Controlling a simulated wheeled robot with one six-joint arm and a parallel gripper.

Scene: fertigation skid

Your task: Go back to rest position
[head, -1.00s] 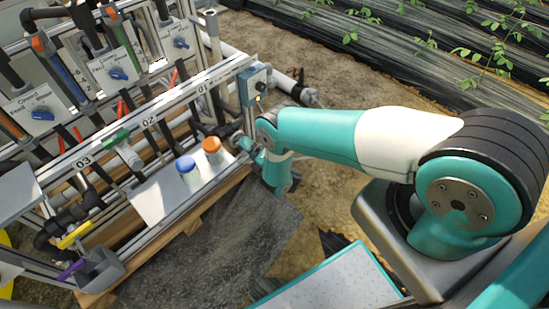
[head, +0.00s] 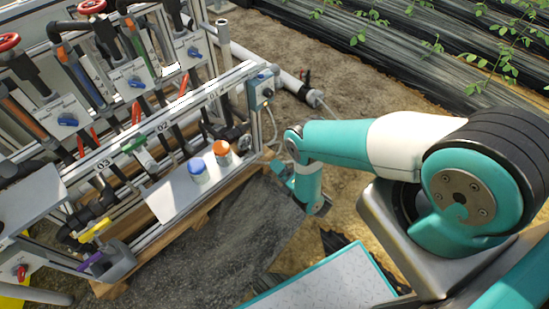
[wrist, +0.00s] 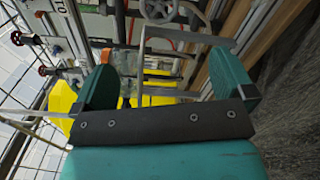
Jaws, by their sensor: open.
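My gripper shows in the wrist view (wrist: 170,85), with its two teal fingers wide apart and nothing between them. The fingertips are hard to make out in the head view. The wrist view shows skid pipework, a grey handwheel (wrist: 158,10) and a yellow area beyond the fingers.
An orange-capped container (head: 222,152) and a blue-capped container (head: 198,171) stand on a white shelf (head: 168,203). Several blue-knobbed valve panels (head: 136,82) line the skid. A blue-grey box (head: 262,90) is at its right end. Bare soil lies behind my arm.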

